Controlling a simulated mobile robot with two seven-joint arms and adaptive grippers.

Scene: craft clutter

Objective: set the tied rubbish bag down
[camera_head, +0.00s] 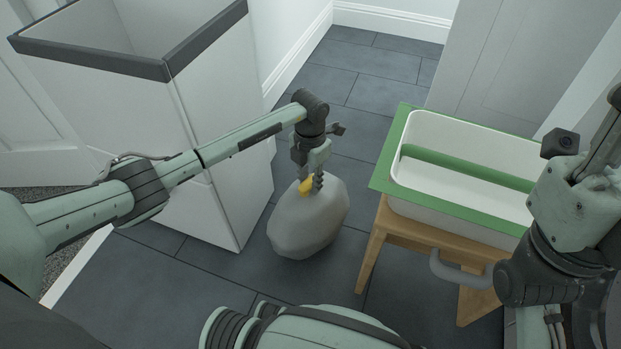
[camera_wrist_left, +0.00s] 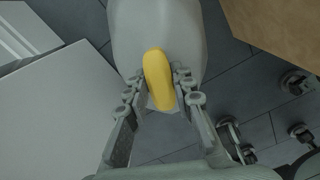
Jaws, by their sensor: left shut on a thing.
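The tied rubbish bag (camera_head: 308,222) is a pale grey, rounded sack with a yellow tie (camera_head: 305,186) at its top. My left gripper (camera_head: 307,180) is above it, shut on its neck, and the bag hangs or rests upright beneath. I cannot tell whether its bottom touches the floor. In the left wrist view the yellow tie (camera_wrist_left: 158,80) lies between the fingers of my left gripper (camera_wrist_left: 161,90), with the grey bag (camera_wrist_left: 160,28) beyond. My right arm shows at the right edge of the head view, but its fingers do not show.
A tall white bin (camera_head: 215,150) with a dark grey rim and open top stands left of the bag. Dark tiled floor (camera_head: 365,95) is free behind the bag.

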